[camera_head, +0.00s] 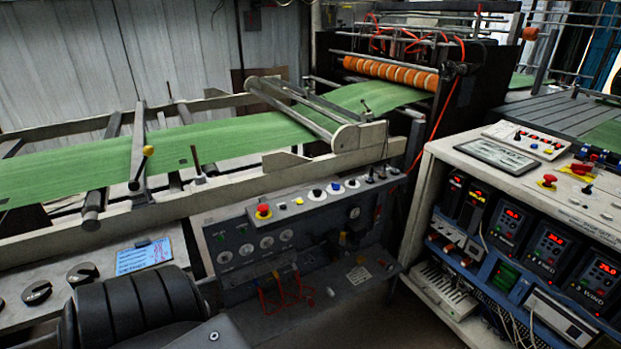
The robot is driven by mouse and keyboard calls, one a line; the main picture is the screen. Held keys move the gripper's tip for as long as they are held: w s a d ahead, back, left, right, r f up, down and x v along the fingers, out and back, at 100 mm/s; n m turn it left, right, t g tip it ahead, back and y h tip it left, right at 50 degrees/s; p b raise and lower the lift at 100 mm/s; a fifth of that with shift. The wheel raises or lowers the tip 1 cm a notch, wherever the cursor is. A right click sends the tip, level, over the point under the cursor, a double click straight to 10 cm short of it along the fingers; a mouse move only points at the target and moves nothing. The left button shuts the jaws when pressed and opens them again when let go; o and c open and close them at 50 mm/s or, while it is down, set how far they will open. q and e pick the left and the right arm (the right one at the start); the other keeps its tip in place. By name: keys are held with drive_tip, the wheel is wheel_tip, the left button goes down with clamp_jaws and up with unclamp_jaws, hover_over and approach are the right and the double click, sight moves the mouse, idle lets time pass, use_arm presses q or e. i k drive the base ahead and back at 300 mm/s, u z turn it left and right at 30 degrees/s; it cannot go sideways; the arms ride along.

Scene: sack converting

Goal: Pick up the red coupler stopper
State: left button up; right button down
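I cannot pick out the red coupler stopper with certainty. Neither my left nor my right gripper shows in the head view, and nothing is seen being held.
The white control cabinet (432,180) carries a red mushroom button (548,181) and a tilted switch box (527,139). A grey control panel (230,235) with a red button (263,211) stands in the middle. Green sack web (225,143) crosses the machine behind.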

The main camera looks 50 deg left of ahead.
sight(309, 300)
drive_tip(key=u, duration=0.6)
drive_tip(key=i, duration=0.7)
drive_tip(key=u, duration=0.8)
